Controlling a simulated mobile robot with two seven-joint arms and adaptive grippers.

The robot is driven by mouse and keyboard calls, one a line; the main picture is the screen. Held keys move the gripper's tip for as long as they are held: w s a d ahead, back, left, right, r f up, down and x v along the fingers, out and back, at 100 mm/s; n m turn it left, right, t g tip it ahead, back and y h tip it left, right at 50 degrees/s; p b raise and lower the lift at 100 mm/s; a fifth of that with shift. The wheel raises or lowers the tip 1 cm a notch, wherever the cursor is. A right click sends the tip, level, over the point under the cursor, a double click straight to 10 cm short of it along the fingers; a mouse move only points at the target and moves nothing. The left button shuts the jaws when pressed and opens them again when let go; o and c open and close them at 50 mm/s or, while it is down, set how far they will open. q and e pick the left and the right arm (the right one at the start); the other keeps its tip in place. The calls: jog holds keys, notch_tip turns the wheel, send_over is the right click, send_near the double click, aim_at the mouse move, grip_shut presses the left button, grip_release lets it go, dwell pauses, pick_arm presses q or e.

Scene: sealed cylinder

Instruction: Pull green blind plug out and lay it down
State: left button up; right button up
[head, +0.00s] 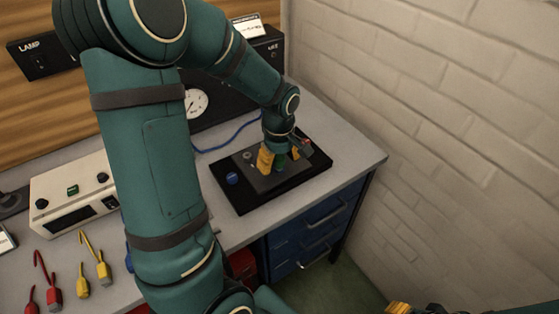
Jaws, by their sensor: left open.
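A black block (244,197) with a grey top plate lies on the bench near its right end. My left gripper (280,160) points down over this block, with its yellow fingers apart. A small green part (281,162), seemingly the green blind plug, shows between the fingers, partly hidden by them. I cannot tell whether the fingers touch it. A blue cap (232,179) is at the block's left side, and a red part (306,147) is at its right. A yellow fingertip of my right gripper (400,308) just enters at the bottom edge; its opening is not visible.
The grey bench top (340,150) is clear to the right of the block, up to its edge near the brick wall. A blue hose (230,140) runs behind the block. A white instrument box (75,195) and red and yellow leads (50,290) lie at left.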

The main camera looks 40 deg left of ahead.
aim_at(279, 157)
dwell(0.5)
pick_arm(q)
grip_shut()
jog(key=shift+r, duration=0.2)
jog(key=shift+r+p, duration=2.2)
jog(key=shift+r, duration=0.65)
